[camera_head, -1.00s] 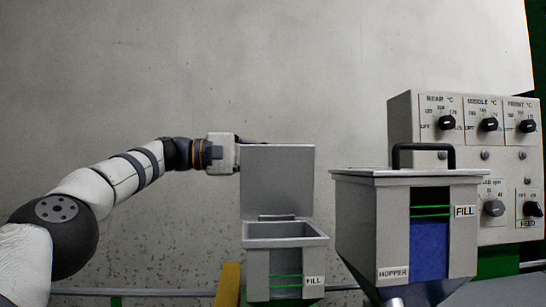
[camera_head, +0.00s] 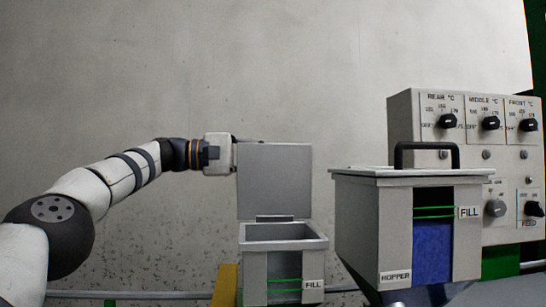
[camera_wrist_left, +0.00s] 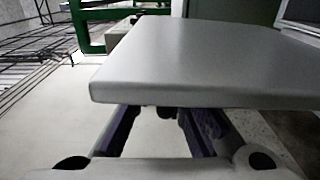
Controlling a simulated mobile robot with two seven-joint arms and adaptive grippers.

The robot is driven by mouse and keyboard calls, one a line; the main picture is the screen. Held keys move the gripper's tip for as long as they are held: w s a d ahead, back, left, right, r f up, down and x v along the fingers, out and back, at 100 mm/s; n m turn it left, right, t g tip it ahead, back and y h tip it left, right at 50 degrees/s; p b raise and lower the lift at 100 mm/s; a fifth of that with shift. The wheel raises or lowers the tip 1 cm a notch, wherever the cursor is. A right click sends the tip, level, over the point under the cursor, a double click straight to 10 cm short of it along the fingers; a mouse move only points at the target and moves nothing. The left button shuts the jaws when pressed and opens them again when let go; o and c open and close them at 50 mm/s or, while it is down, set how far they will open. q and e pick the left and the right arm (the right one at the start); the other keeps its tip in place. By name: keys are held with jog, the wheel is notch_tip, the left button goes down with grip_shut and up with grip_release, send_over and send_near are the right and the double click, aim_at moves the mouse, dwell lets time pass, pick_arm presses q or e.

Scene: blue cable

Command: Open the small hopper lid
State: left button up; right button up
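The small hopper (camera_head: 283,245) is a grey box marked FILL, with its mouth uncovered. Its flat grey lid (camera_head: 275,182) stands about upright at the back edge of the mouth. My left gripper (camera_head: 219,154) is at the lid's upper left, with its fingers mostly hidden behind the lid. In the left wrist view the lid (camera_wrist_left: 205,62) spans the picture in front of the fingers and hides their tips. The left gripper's purple-padded fingers (camera_wrist_left: 160,135) stand apart with no object seen clamped between them. Whether they touch the lid is unclear. My right gripper is not in view.
A larger hopper (camera_head: 395,230) with a closed lid and black handle (camera_head: 427,154) stands to the right. A control panel (camera_head: 475,150) with several knobs is behind it. A yellow post (camera_head: 226,285) is beside the small hopper. The wall area above is clear.

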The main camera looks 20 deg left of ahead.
pick_arm(q)
jog(key=shift+f, duration=0.35)
jog(key=shift+s+a+r, duration=0.1)
jog(key=shift+a+r, duration=0.05)
jog(key=shift+a, duration=0.05)
jog(key=v, duration=0.7)
